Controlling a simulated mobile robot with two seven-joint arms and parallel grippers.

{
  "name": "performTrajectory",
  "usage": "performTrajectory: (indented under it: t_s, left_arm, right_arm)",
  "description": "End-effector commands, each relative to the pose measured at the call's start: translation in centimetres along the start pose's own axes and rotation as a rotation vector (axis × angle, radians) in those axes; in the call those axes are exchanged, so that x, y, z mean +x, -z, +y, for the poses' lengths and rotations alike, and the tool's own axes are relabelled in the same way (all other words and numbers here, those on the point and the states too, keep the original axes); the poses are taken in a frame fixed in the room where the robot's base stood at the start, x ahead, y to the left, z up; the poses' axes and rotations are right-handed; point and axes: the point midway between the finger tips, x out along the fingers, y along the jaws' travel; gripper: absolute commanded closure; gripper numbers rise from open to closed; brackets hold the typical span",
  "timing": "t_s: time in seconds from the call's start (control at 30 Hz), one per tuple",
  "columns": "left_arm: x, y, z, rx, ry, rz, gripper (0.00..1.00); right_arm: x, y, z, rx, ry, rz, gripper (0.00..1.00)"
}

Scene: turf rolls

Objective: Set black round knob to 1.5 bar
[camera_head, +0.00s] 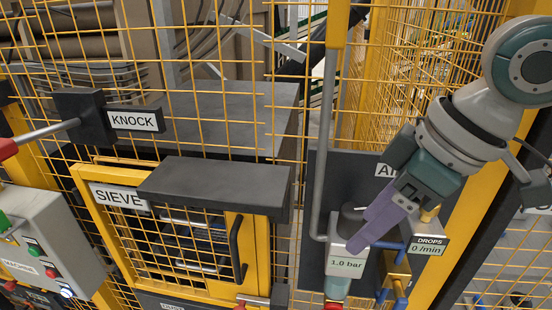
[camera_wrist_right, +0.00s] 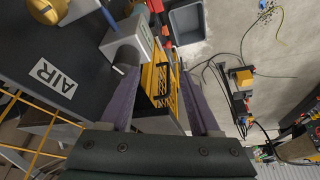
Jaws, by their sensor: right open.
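The black round knob (camera_head: 354,214) sits on top of a light grey regulator box (camera_head: 338,246) whose display reads 1.0 bar. My right gripper (camera_head: 362,232) comes in from the upper right, with its purple fingers beside and partly in front of the knob. In the right wrist view the gripper (camera_wrist_right: 160,76) is open, with nothing seen held between its fingers. The knob (camera_wrist_right: 127,56) is by the left finger there, partly hidden by it; whether they touch cannot be told. My left gripper is not in view.
A dark AIR panel (camera_head: 323,172) stands behind the regulator. A brass-coloured part with blue fittings (camera_head: 397,268) and a DROPS display reading 0 /min (camera_head: 428,246) are close on the right. Yellow mesh fencing, a SIEVE door (camera_head: 118,197) and a KNOCK block (camera_head: 135,120) are to the left.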

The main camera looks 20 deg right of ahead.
Motion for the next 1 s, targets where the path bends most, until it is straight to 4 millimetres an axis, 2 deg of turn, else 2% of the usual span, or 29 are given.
performTrajectory:
  t_s: [0.03, 0.1, 0.2, 0.27, 0.37, 0.7, 0.8, 1.0]
  left_arm:
    - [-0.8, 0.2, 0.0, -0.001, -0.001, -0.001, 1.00]
    - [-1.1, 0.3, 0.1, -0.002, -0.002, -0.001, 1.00]
    - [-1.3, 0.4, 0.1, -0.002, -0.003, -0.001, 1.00]
    - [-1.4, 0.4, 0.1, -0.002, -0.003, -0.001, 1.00]
    - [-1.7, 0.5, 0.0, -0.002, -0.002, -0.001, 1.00]
    - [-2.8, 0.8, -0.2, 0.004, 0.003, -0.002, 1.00]
    - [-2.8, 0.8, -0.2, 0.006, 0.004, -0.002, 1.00]
    - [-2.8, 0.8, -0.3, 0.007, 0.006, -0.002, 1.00]
  right_arm:
    - [-1.8, 0.7, 2.0, 0.017, -0.021, 0.000, 0.37]
    - [-3.1, 1.1, 3.7, 0.043, -0.029, 0.001, 0.37]
    - [-4.0, 1.4, 5.0, 0.069, -0.032, 0.005, 0.37]
    - [-3.9, 1.4, 5.2, 0.076, -0.030, 0.006, 0.37]
    - [-2.8, 1.4, 5.2, 0.079, -0.025, 0.006, 0.37]
    - [3.2, 1.5, 5.2, 0.076, -0.028, 0.006, 0.37]
    - [4.5, 1.4, 5.3, 0.077, -0.028, 0.006, 0.37]
    - [5.7, 1.4, 5.4, 0.074, -0.030, 0.006, 0.37]
